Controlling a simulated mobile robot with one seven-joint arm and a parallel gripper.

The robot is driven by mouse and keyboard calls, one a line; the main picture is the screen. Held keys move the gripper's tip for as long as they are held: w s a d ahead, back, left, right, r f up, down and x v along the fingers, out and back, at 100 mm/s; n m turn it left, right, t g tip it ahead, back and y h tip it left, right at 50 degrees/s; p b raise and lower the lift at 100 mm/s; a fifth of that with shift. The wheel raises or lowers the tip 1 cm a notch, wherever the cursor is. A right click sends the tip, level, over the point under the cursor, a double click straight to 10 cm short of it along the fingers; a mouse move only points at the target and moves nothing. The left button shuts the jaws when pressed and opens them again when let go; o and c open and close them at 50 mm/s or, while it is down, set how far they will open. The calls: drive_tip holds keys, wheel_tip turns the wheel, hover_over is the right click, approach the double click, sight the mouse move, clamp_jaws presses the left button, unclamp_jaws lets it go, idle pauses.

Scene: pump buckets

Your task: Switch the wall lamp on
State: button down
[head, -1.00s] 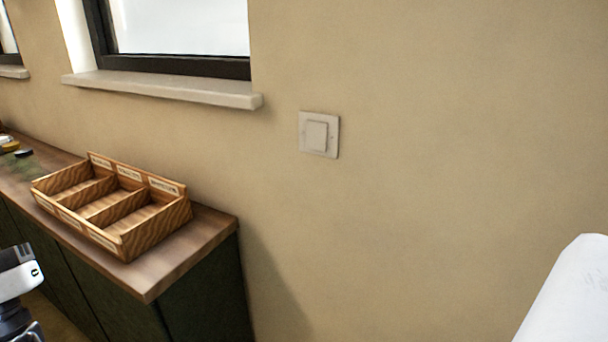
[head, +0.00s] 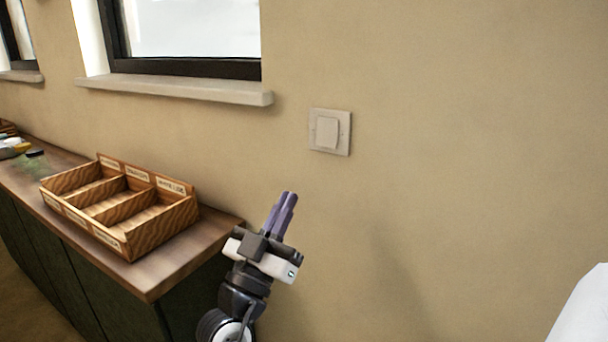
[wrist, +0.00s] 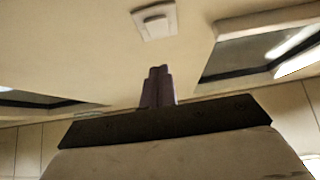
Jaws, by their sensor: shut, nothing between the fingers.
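A square pale wall switch (head: 329,131) with a raised rocker is on the beige wall, right of the window. It also shows in the wrist view (wrist: 155,20), just beyond the fingertips. My gripper (head: 289,196) is below and left of the switch in the head view, its purple fingers together, empty and pointing up. In the wrist view the shut fingers (wrist: 158,72) point toward the switch, with a gap of wall between. No lamp is visible in either view, so I cannot tell its state.
A wooden counter (head: 150,285) with dark green fronts runs along the wall at left. A wooden compartment tray (head: 165,228) stands on it, near my gripper. A window sill (head: 180,90) juts out left of the switch. The wall around the switch is clear.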

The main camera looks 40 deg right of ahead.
sight(326, 141)
drive_tip(key=p+x, duration=0.2)
drive_tip(key=x, duration=0.1)
drive_tip(key=f+p+x, duration=0.1)
drive_tip(key=x, duration=0.3)
drive_tip(key=d+p+x, duration=0.1)
drive_tip(key=p+x, duration=0.1)
drive_tip(key=x, duration=0.2)
drive_tip(key=shift+w+d+p, duration=0.2)
drive_tip(key=shift+w+p, duration=0.1)
drive_tip(key=shift+p, duration=0.05)
drive_tip(key=shift+w+d+f, duration=0.2)
drive_tip(key=shift+w+d, duration=0.05)
drive_tip(key=shift+d, duration=0.3)
drive_tip(key=shift+f, duration=0.1)
drive_tip(key=shift+d+f+b, duration=0.15)
drive_tip(key=shift+d+b, duration=0.05)
drive_tip(key=shift+b, duration=0.3)
drive_tip(key=shift+w+d, duration=0.1)
drive_tip(key=shift+w, duration=0.05)
